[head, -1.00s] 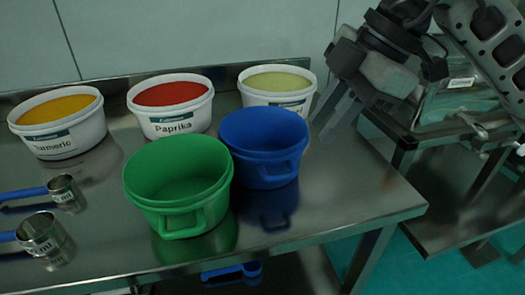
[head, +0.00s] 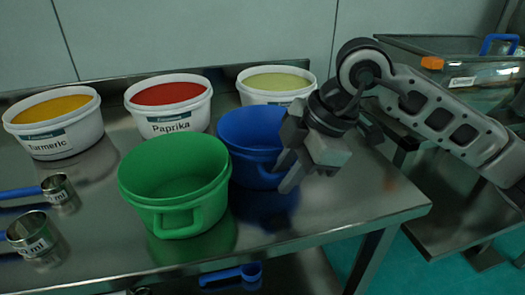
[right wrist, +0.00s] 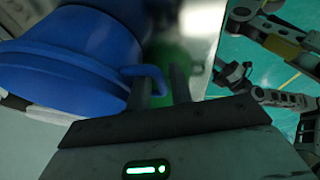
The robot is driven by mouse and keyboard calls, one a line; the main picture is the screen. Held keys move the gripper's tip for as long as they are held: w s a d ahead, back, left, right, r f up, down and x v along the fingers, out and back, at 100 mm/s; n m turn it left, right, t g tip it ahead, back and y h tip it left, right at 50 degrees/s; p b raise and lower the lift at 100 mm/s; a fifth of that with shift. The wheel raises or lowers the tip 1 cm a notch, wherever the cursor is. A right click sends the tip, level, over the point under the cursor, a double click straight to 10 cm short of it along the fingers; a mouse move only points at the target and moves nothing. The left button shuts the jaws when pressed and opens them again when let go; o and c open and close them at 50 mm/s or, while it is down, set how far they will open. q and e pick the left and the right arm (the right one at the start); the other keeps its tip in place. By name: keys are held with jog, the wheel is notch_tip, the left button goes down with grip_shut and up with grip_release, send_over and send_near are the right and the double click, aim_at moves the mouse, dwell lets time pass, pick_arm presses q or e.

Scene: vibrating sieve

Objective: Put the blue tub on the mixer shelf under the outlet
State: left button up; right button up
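The blue tub (head: 250,135) stands on the steel table, behind and right of the green tub. My right gripper (head: 283,172) is at the tub's right front side and hides its handle in the head view. In the right wrist view the blue tub (right wrist: 65,60) fills the upper left, and its handle reaches in between the fingertips (right wrist: 162,85). The fingers stand apart with a gap; firm contact on the handle is not visible. My left gripper is not in view. I cannot make out the mixer shelf or outlet.
The green tub (head: 175,185) stands close to the blue one. White tubs of turmeric (head: 60,135), paprika (head: 170,122) and a pale powder (head: 275,97) line the back. Measuring scoops (head: 35,235) lie at left. A clear-lidded steel unit (head: 465,85) stands at right. The table's front right is clear.

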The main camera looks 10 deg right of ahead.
jog(key=shift+a+f, duration=0.15)
jog(key=shift+f, duration=0.25)
jog(key=shift+c, duration=0.2)
grip_shut()
jog(key=shift+r, duration=0.1)
